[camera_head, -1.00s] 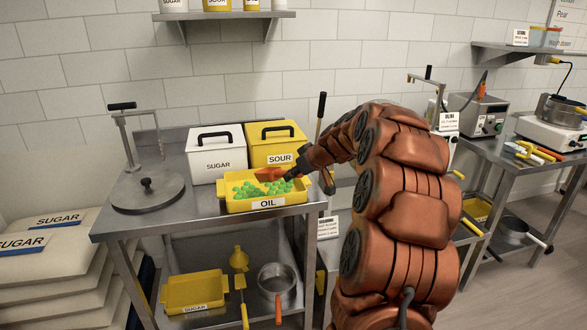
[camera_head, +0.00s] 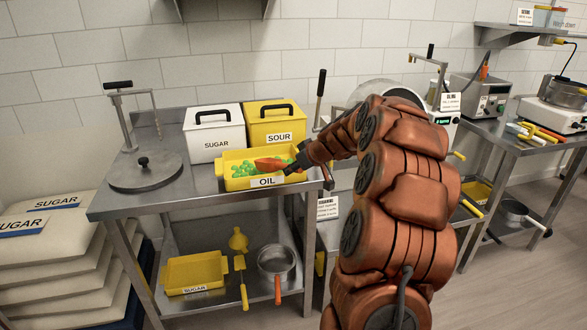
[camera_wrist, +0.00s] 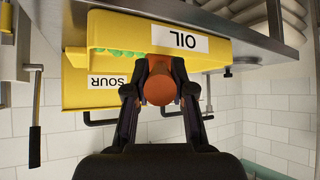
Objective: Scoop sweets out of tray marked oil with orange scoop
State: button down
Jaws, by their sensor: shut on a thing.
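The yellow tray marked OIL (camera_head: 234,183) stands at the front of the steel table and holds several green sweets (camera_head: 244,170). The orange scoop (camera_head: 268,164) has its bowl over the right part of the tray, among or just above the sweets; I cannot tell how deep. My gripper (camera_head: 299,159) is at the tray's right end, shut on the scoop's handle. In the wrist view my gripper (camera_wrist: 160,84) has its fingers on both sides of the round orange handle end, in front of the OIL tray (camera_wrist: 225,50). The scoop's bowl is hidden there.
Behind the tray stand a white SUGAR bin (camera_head: 214,134) and a yellow SOUR bin (camera_head: 277,126). A lidded press (camera_head: 145,168) stands at the left. A dark upright lever (camera_head: 320,98) rises right of the bins. The lower shelf holds a yellow SUGAR tray (camera_head: 195,272) and a pan (camera_head: 277,262).

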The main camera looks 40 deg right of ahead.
aim_at(278, 163)
jog(key=shift+w+a+f, duration=0.1)
jog(key=shift+a+f, duration=0.1)
jog(key=shift+f, duration=0.2)
jog(key=shift+w, duration=0.1)
jog(key=shift+w+r, duration=0.25)
jog(key=shift+w, duration=0.95)
jog(key=shift+w+a, duration=0.2)
jog(key=shift+w, duration=1.9)
jog(key=shift+r+b, duration=0.2)
jog(key=shift+b, duration=0.4)
jog(key=shift+s+r+t+b, duration=0.25)
jog(key=shift+r+t+b, duration=0.05)
jog(key=shift+r+b, duration=0.6)
jog(key=shift+s+d+r+t+b, duration=0.1)
jog(key=shift+s+r+t+b, duration=0.2)
jog(key=shift+r+b, duration=0.75)
jog(key=shift+s+a+r+t+b, duration=0.15)
jog(key=shift+r+t+b, duration=0.45)
jog(key=shift+r, duration=0.85)
jog(key=shift+s+d+r+t+b, duration=0.2)
jog(key=shift+s+r+b, duration=0.1)
jog(key=shift+r+b, duration=0.8)
jog(key=shift+r, duration=0.15)
